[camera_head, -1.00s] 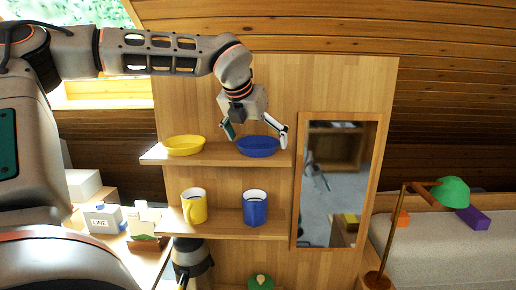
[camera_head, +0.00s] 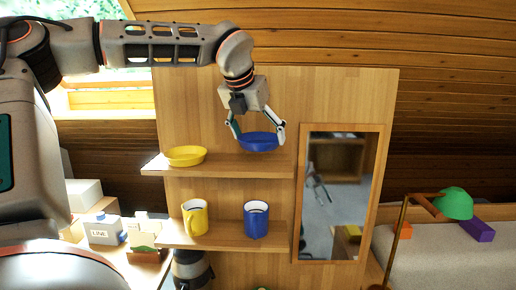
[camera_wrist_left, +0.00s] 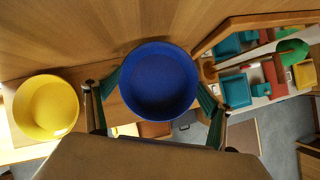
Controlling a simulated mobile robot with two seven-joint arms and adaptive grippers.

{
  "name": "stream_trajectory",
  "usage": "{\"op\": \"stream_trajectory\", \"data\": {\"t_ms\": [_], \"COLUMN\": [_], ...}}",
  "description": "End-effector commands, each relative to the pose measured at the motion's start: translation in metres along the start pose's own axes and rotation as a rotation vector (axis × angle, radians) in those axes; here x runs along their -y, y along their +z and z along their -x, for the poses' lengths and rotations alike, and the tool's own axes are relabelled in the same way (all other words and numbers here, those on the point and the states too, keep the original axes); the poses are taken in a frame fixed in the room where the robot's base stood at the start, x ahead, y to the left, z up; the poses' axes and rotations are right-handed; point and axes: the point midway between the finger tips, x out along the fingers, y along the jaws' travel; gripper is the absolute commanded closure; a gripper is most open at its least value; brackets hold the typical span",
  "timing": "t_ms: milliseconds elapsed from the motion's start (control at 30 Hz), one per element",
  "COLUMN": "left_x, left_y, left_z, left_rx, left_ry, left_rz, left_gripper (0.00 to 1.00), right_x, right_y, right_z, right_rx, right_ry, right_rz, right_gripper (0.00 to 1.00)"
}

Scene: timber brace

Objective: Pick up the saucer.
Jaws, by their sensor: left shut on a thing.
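The blue saucer (camera_head: 259,143) is between the fingers of my left gripper (camera_head: 257,133), above the right part of the upper shelf (camera_head: 225,166). The gripper is shut on it, with one finger at each side of the rim. A small gap shows between the saucer and the shelf, and the saucer looks about level. In the left wrist view the blue saucer (camera_wrist_left: 160,85) shows its open inside, with the green finger pads at both sides. A yellow saucer (camera_head: 186,156) rests on the shelf to the left.
A yellow mug (camera_head: 195,218) and a blue mug (camera_head: 256,220) stand on the lower shelf (camera_head: 225,240). A framed mirror (camera_head: 340,195) is to the right. A brass lamp with a green shade (camera_head: 454,203) stands further right. Boxes (camera_head: 103,230) are at the left.

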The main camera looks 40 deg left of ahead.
Motion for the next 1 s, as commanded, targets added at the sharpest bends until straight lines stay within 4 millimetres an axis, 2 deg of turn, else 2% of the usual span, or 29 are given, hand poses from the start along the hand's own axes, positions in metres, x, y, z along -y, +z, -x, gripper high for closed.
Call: {"op": "stream_trajectory", "data": {"t_ms": [33, 500, 900, 1000], "left_x": [0.000, 0.000, 0.001, 0.001], "left_y": [0.007, 0.058, 0.100, 0.107], "left_z": [0.010, 0.090, 0.155, 0.165], "left_rx": [0.006, 0.005, 0.003, 0.003], "left_ry": [0.001, 0.001, -0.002, -0.001], "left_rz": [0.002, 0.002, 0.002, 0.000], "left_gripper": [0.42, 0.42, 0.42, 0.42], "right_x": [0.001, -0.001, -0.008, -0.009], "right_y": [0.000, -0.002, 0.012, 0.013], "right_z": [0.000, 0.003, 0.007, 0.006], "right_rx": [-0.001, 0.003, 0.043, 0.044], "right_ry": [-0.001, 0.001, 0.012, 0.017], "right_rz": [0.000, 0.001, 0.002, -0.003], "right_gripper": [0.60, 0.60, 0.60, 0.60]}}
